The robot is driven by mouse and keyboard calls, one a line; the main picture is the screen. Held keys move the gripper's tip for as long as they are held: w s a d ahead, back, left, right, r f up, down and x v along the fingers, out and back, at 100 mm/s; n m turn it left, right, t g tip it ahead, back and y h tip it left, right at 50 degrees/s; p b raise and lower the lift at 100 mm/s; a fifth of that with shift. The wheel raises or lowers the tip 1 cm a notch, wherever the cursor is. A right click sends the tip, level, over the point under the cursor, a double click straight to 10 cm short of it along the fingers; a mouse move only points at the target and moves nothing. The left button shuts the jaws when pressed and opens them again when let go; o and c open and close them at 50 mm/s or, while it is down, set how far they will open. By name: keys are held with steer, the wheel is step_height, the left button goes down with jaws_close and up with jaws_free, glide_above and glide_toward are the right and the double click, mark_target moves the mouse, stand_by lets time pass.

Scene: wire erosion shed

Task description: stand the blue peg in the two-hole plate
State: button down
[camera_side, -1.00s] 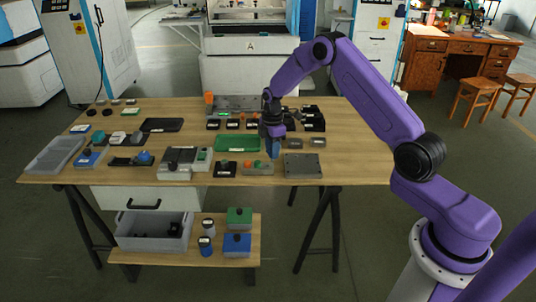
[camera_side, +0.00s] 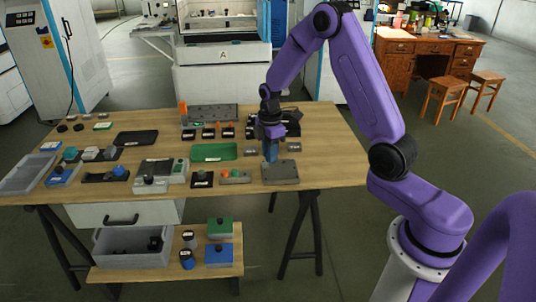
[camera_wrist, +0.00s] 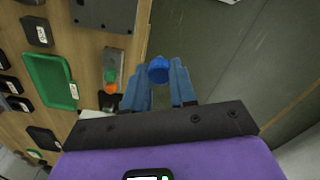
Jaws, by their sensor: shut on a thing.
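My gripper (camera_side: 270,153) is shut on the blue peg, whose rounded blue end (camera_wrist: 158,70) shows between the blue fingers in the wrist view. In the side view the fingers and the peg blend together, so the peg's lower end cannot be made out. A flat grey plate (camera_side: 281,173), which looks like the two-hole plate, lies near the table's front edge; it also shows in the wrist view (camera_wrist: 103,14) with small dark spots. In the side view my gripper is over its back left part; I cannot tell whether the peg touches it.
A grey strip with orange and green pieces (camera_side: 235,177) lies just left of the plate. A green tray (camera_side: 214,152) and several small dark blocks lie behind. Small grey blocks (camera_side: 294,147) sit behind the plate. The table (camera_side: 330,165) is bare to the right.

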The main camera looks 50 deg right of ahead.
steer(key=w+d+f+m, duration=0.2)
steer(key=w+d, duration=0.2)
steer(key=d, duration=0.2)
steer(key=w+d+f+m, duration=0.3)
steer(key=w+d, duration=0.2)
steer(key=d, duration=0.1)
steer(key=shift+s+d+f, duration=0.1)
steer(key=shift+d+f, duration=0.05)
steer(key=shift+f, duration=1)
steer(key=shift+s+d+f, duration=0.1)
steer(key=shift+f, duration=1.05)
steer(key=shift+f, duration=1.35)
steer(key=c, duration=0.8)
jaws_free()
steer(key=shift+r, duration=0.1)
step_height(320, 180, up, 7)
steer(key=shift+f, duration=0.1)
